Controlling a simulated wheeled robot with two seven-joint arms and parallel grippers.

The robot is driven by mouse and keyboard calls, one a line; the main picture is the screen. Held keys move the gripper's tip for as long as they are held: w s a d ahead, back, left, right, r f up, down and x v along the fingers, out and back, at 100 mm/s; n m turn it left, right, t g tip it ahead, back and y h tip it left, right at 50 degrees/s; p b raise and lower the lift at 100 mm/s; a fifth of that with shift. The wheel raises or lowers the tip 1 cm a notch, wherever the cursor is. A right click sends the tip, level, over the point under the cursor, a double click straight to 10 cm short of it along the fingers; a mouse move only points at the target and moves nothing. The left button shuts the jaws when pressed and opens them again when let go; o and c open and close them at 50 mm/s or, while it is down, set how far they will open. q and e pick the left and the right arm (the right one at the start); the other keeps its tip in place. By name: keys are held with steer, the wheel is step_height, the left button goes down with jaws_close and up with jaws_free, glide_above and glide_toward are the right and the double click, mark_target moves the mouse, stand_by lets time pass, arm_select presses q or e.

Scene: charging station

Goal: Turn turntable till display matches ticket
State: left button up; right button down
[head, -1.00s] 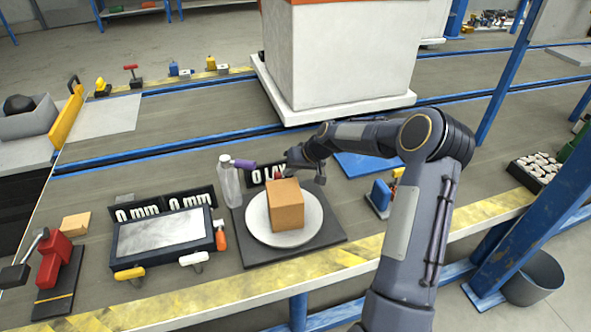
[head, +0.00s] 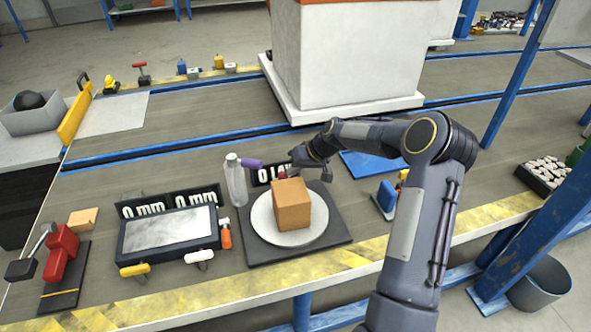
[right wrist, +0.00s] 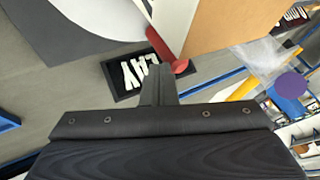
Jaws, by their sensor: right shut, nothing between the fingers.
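The turntable is a pale round disc (head: 262,228) on a dark square base (head: 330,228). A brown box (head: 292,206) stands on the disc. A red peg (head: 281,173) shows at the disc's back edge, and also in the right wrist view (right wrist: 160,46). My right gripper (head: 295,160) is shut and empty beside this peg; I cannot tell whether it touches it. I cannot pick out the ticket. My left gripper is out of view.
A red clamp (head: 62,252) is at far left. A blue device (head: 387,196) stands to the right.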

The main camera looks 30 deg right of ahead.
mark_target(281, 173)
steer(key=shift+w+a+n+g+y, duration=0.4)
steer(key=shift+a+n, duration=0.25)
steer(key=shift+n, duration=0.2)
steer(key=shift+w+a+n+g+y, duration=0.3)
steer(key=shift+a+n+g+y, duration=0.1)
steer(key=shift+a+n, duration=0.35)
steer(key=shift+w+a, duration=0.15)
steer(key=shift+a, duration=0.2)
steer(key=shift+a, duration=0.2)
steer(key=shift+d, duration=0.1)
